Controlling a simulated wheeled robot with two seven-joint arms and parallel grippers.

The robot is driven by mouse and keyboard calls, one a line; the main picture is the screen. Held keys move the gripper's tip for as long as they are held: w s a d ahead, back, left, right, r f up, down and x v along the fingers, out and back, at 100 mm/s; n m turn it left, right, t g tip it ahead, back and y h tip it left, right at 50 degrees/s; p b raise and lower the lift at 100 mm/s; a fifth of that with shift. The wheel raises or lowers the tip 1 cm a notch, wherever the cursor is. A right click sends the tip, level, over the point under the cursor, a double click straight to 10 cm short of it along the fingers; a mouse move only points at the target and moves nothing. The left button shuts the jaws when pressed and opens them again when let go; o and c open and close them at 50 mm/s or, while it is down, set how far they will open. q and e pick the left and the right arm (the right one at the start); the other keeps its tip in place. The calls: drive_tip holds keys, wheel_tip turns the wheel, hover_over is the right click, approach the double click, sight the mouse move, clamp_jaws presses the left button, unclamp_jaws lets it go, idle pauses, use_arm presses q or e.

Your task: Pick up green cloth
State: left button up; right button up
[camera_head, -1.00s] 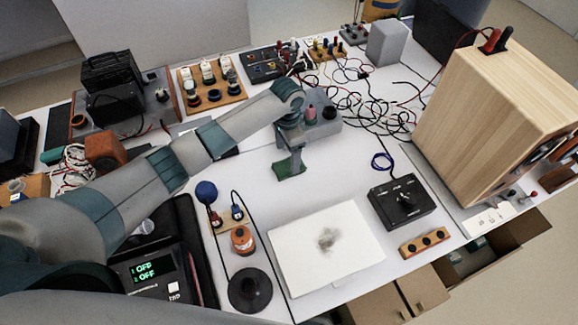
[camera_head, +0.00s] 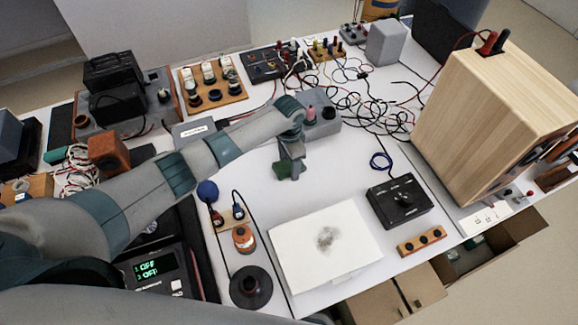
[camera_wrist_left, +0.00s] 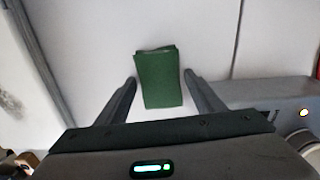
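The green cloth (camera_head: 283,174) is a small folded piece on the white table, near the middle of the head view. In the left wrist view the cloth (camera_wrist_left: 158,80) is a dark green rectangle lying between and just beyond the two fingertips, with a small gap on each side. My left gripper (camera_head: 291,163) is right over the cloth in the head view and hides part of it. In the wrist view the left gripper (camera_wrist_left: 160,81) is open, its fingers apart. My right gripper is not in view.
A grey box with knobs (camera_head: 322,136) stands close behind the gripper. Loose cables (camera_head: 365,112) lie behind it. A white board with a grey smudge (camera_head: 300,262) lies in front, and a black control box (camera_head: 400,203) to the right. Bare table surrounds the cloth.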

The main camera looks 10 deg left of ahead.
use_arm(q)
drive_tip(key=c, duration=0.7)
drive_tip(key=shift+r, duration=0.1)
drive_tip(key=shift+r, duration=0.4)
drive_tip(key=r+b, duration=0.2)
drive_tip(key=r, duration=0.1)
drive_tip(key=shift+w+d+r, duration=0.1)
drive_tip(key=shift+w+d, duration=0.05)
drive_tip(key=shift+d, duration=0.25)
drive_tip(key=w+d+r+b, duration=0.2)
drive_tip(key=d+r+b, duration=0.2)
drive_tip(key=d, duration=0.6)
drive_tip(key=shift+d+r, duration=0.3)
drive_tip(key=shift+r, duration=1.1)
drive_tip(key=shift+o, duration=0.4)
